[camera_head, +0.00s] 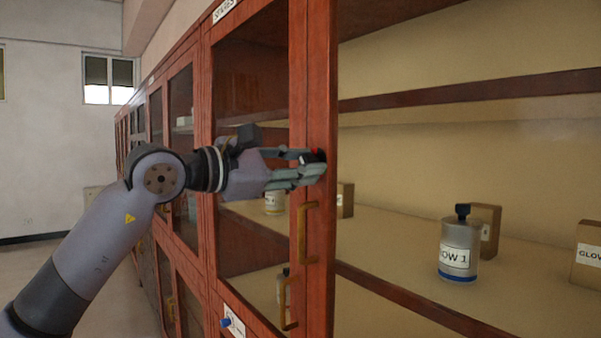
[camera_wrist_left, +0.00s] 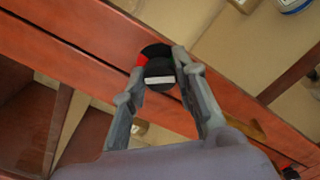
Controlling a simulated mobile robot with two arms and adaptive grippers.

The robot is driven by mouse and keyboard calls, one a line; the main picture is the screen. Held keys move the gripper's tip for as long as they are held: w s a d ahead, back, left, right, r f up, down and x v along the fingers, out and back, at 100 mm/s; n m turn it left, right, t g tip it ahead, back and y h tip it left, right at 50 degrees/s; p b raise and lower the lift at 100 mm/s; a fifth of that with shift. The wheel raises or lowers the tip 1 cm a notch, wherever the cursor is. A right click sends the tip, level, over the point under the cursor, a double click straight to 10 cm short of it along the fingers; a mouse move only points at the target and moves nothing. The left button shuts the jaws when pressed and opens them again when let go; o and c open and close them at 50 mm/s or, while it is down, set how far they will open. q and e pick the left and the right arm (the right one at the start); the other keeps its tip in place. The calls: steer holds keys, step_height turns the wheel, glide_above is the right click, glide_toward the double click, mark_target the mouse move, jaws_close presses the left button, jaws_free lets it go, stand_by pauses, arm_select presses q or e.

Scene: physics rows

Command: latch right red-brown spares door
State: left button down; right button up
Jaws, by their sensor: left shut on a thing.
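A red-brown framed glass door (camera_head: 301,100) with a label partly reading "SPARES" at its top stands in the middle of the head view. A round black latch knob with a white bar (camera_wrist_left: 159,77) and a red patch beside it sits on the red-brown frame in the left wrist view. My left gripper (camera_head: 312,165) is shut on this knob, one finger on each side. In the head view the fingers mostly hide the knob. Brass handles (camera_head: 302,232) show below the gripper. Whether the latch is engaged cannot be told. My right gripper is not in view.
To the right the cabinet interior is exposed, with a shelf (camera_head: 390,245) holding a labelled canister (camera_head: 459,245) and small boxes (camera_head: 588,250). More red-brown cabinet doors (camera_head: 181,150) run away to the left. Floor at the far left (camera_head: 30,265) is clear.

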arm_select(q)
steer(key=m, duration=0.3)
steer(key=shift+m+b, duration=0.3)
steer(key=shift+b, duration=0.05)
steer(key=shift+m, duration=1.9)
steer(key=c, duration=1.3)
jaws_free()
steer(key=v, duration=1.2)
